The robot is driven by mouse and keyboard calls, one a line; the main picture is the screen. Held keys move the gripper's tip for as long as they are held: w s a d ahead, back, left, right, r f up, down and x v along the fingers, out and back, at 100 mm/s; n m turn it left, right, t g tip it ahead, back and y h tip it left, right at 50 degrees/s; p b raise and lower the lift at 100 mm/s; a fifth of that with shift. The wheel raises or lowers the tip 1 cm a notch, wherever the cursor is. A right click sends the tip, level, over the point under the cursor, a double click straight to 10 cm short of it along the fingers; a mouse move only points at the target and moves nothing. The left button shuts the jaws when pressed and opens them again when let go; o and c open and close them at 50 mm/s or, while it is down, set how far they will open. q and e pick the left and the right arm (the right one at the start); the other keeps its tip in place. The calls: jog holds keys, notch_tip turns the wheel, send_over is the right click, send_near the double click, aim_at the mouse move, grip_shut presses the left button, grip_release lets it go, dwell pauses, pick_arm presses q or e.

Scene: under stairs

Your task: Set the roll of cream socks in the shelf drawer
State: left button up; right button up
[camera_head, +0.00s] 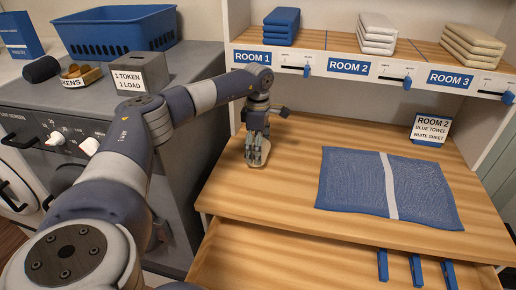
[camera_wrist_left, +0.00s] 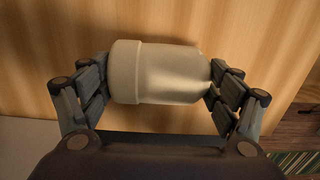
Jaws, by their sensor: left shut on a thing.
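My left gripper (camera_head: 258,150) is over the left part of the wooden table. Its fingers are shut on the roll of cream socks (camera_head: 255,163), pointing down. In the left wrist view the roll (camera_wrist_left: 160,73) lies crosswise between the two fingers of my gripper (camera_wrist_left: 160,90), one at each end. The roll is at or just above the wood; I cannot tell if it touches. A lower wooden surface (camera_head: 290,260), perhaps the open drawer, juts out below the table's front edge. My right gripper is not in view.
A blue towel with a white stripe (camera_head: 345,180) lies on the table (camera_head: 290,140). A Room 2 card (camera_head: 430,129) stands behind it. Folded linens sit on the labelled shelf (camera_head: 340,42) above. Blue clips (camera_head: 416,269) are at the front. A token box (camera_head: 140,72) stands at left.

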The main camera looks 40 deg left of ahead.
pick_arm(q)
notch_tip(320, 180, up, 4)
jog(key=p, duration=0.3)
jog(key=shift+f, duration=0.15)
jog(key=s+d+p, duration=0.1)
jog(key=d, duration=0.3)
jog(key=s+d+p, duration=0.1)
jog(key=d, duration=0.4)
jog(key=s+d+p, duration=0.1)
jog(key=d+p, duration=0.1)
jog(key=d, duration=0.3)
jog(key=shift+s+d+r, duration=0.2)
jog(key=shift+s+r, duration=0.15)
jog(key=shift+s, duration=0.05)
jog(key=shift+s+d, duration=0.15)
jog(key=shift+d, duration=0.45)
